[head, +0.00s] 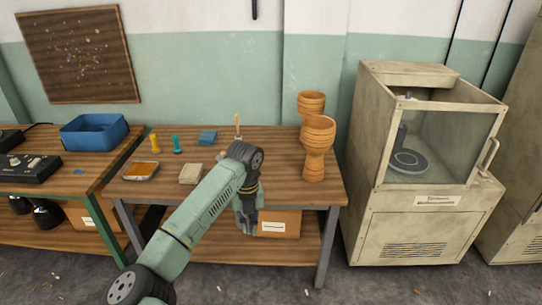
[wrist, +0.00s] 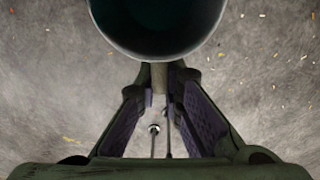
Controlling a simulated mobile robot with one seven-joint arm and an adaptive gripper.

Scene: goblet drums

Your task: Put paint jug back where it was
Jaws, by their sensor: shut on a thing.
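In the wrist view a round, dark vessel (wrist: 157,28), which I take to be the paint jug, fills the top of the picture with its pale curved rim facing me. My gripper (wrist: 160,80) is shut on a narrow upright part just below that rim, probably the handle. Flecked grey floor shows around and beneath it. In the head view my gripper (head: 247,218) points down at the front edge of the wooden table (head: 275,170). I cannot make out the jug there; my arm may hide it.
Two wooden goblet drums (head: 316,150) stand at the table's right end. A yellow tool (head: 154,143), a teal tool (head: 177,144) and a tan block (head: 190,174) lie left. A cardboard box (head: 278,224) sits below. A beige cabinet (head: 425,170) stands right.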

